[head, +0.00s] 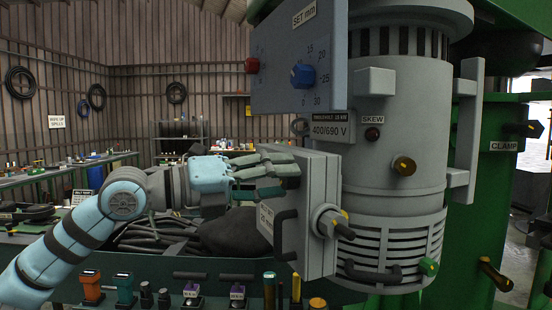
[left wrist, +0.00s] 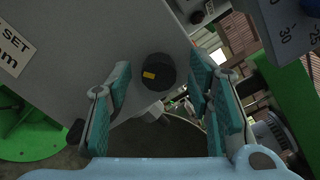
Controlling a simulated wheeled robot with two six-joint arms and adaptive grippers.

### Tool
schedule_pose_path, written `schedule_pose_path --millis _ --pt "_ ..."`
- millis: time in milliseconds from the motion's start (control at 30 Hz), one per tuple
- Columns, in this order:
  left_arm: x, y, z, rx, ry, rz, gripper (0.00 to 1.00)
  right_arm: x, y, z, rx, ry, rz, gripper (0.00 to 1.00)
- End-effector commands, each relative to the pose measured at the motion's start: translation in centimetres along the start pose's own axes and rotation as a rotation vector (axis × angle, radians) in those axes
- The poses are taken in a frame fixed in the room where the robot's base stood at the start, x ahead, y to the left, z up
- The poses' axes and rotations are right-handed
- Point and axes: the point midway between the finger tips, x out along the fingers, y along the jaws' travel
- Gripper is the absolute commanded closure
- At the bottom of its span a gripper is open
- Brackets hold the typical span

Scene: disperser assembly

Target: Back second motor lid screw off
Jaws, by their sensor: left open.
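The grey motor lid box (head: 310,200) stands at the front of the grey motor (head: 385,120). My left gripper (head: 288,178) is open, with its fingers at the box's left side. In the left wrist view, a round black screw head with a yellow mark (left wrist: 158,72) sits on a flat grey face. My open fingers (left wrist: 163,88) lie either side of it in the picture; I see no contact. The head view does not show this screw head clearly. A pale knob with a dark, yellow-tipped end (head: 335,222) projects from the box's right side. My right gripper is not in view.
A grey control panel (head: 298,65) with red and blue knobs hangs just above the lid box. A dark handle (head: 286,235) is on the box. Below is a green bench edge (head: 215,268) with several tools. Dark cables (head: 155,235) lie behind my left arm.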

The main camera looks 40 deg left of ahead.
Motion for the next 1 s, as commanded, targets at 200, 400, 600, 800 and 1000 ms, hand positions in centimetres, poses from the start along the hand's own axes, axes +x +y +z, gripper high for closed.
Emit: schedule_pose_path --millis 200,400,600,800,1000 --pt "0.19 0.16 -0.14 0.0 0.0 0.0 0.53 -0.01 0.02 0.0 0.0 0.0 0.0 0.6" --pt "0.18 0.16 -0.14 -0.001 0.0 -0.001 0.77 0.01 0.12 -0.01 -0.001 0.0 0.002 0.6" --pt "0.17 0.15 -0.12 -0.001 0.0 -0.001 1.0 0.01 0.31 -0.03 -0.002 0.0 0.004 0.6" --pt "0.16 0.14 -0.1 -0.017 0.0 -0.001 1.0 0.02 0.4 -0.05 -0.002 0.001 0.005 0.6" --pt "0.13 0.15 -0.1 -0.083 -0.001 -0.002 1.0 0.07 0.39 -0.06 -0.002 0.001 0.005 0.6"
